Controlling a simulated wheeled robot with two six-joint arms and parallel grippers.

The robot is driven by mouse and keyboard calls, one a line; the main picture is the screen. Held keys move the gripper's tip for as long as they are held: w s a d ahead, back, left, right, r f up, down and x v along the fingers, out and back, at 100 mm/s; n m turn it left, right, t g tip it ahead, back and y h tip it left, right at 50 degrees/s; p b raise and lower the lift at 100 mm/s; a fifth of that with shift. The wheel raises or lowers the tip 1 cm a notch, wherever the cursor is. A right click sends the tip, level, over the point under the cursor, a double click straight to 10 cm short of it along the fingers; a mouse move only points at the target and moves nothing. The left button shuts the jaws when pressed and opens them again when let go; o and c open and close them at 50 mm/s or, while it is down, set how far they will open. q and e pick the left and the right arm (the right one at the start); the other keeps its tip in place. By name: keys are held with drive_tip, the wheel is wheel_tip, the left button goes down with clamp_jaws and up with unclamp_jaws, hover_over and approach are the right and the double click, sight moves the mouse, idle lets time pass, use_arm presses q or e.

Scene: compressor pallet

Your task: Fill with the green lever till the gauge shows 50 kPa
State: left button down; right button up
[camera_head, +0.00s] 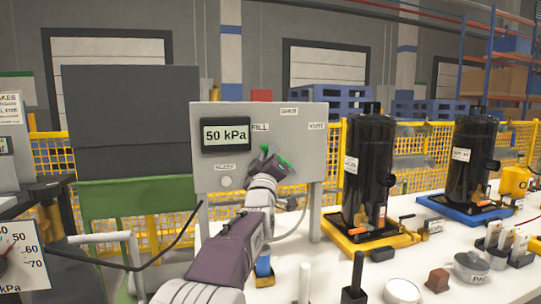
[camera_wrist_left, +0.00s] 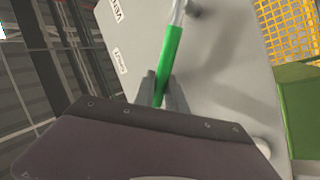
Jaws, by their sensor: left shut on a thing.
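The grey control panel (camera_head: 215,178) stands upright on the white table. Its gauge (camera_head: 226,135) reads 50 kPa. The green lever (camera_head: 283,160) is on the panel's front, right of the gauge, between labels reading FILL, SHUT and VENT. My left gripper (camera_head: 268,163) is at the lever. In the left wrist view the lever's green handle (camera_wrist_left: 172,62) runs down between the two fingers of my left gripper (camera_wrist_left: 161,92), which is shut on it. Part of the lever is hidden by the gripper in the head view. My right gripper is not in view.
Two black tanks stand right of the panel, one on a yellow base (camera_head: 350,246) and one on a blue base (camera_head: 465,209). A white cup (camera_head: 402,291), a brown block (camera_head: 437,280) and a pan (camera_head: 472,267) sit at the front right. A dial (camera_head: 22,258) is at the left edge.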

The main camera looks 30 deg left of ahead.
use_arm(q)
drive_tip(key=c, duration=1.6)
unclamp_jaws()
drive_tip(key=shift+c, duration=0.2)
drive_tip(key=v, duration=0.9)
drive_tip(key=shift+f, duration=0.1)
